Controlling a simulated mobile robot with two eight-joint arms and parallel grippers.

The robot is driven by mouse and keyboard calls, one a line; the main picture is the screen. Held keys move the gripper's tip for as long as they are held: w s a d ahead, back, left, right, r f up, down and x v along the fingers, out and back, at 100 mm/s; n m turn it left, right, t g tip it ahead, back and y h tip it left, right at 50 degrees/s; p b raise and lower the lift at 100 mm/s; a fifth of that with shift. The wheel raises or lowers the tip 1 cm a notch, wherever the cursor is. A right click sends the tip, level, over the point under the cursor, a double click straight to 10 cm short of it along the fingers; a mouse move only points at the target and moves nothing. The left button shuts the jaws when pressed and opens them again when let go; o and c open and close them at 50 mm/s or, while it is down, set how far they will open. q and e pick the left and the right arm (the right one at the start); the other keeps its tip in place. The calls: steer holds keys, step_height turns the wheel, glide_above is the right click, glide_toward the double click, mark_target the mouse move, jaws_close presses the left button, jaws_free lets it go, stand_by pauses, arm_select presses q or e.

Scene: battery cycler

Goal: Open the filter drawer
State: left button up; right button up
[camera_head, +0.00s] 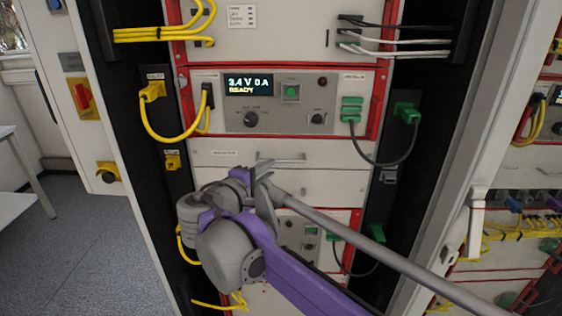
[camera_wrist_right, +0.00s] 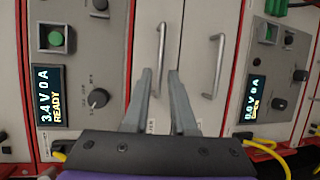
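Two grey drawer fronts sit between two cycler units, each with a metal bar handle; both look shut. The upper drawer's handle (camera_head: 281,160) shows just above my right gripper (camera_head: 264,170); in the right wrist view this handle (camera_wrist_right: 161,50) is on the left. The lower drawer's handle (camera_wrist_right: 216,66) is to its right there, and my arm hides it in the head view. Their labels are too small to read. My right gripper (camera_wrist_right: 159,75) is open, its fingertips apart on either side of the upper handle's line. Contact cannot be told. My left gripper is out of view.
The unit above has a display (camera_head: 248,85) reading 3.4 V 0 A READY. A yellow cable (camera_head: 165,137) hangs at left and a dark cable (camera_head: 375,163) loops at right beside the drawers. Another unit with a display (camera_wrist_right: 253,94) lies below. Floor is clear at left.

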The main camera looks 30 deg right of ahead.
mark_target(280, 162)
steer(key=x, duration=0.7)
steer(key=shift+w+d+f, duration=0.15)
steer(key=shift+w+d, duration=0.05)
steer(key=shift+d, duration=0.1)
steer(key=shift+c, duration=0.3)
jaws_close()
stand_by(0.8)
